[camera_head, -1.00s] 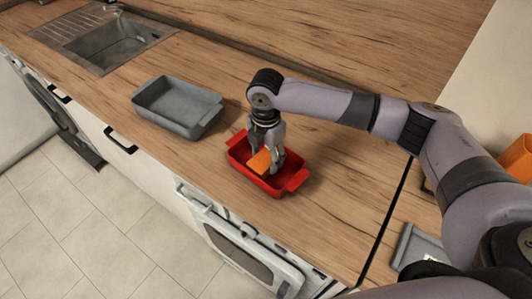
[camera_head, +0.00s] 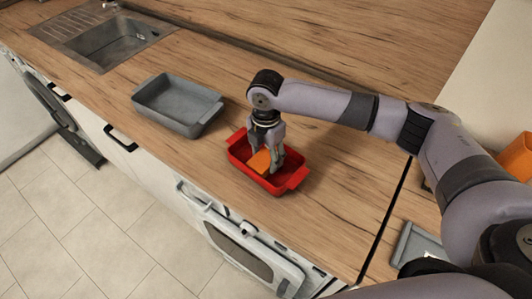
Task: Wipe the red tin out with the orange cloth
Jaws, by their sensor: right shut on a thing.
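The red tin (camera_head: 293,180) stands on the wooden counter near its front edge, right of the middle of the head view. My right gripper (camera_head: 268,160) points down into the tin. It is shut on the orange cloth (camera_head: 259,161), which is inside the tin. The fingers hide part of the cloth and of the tin's inside, so I cannot tell whether the cloth touches the tin's floor. My left gripper is not in view.
A grey tin (camera_head: 180,106) stands empty on the counter, left of the red tin. A sink (camera_head: 115,42) is at the far left. An oven (camera_head: 240,250) is below the counter front. A grey tray (camera_head: 421,245) and an orange object (camera_head: 518,157) are at the right.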

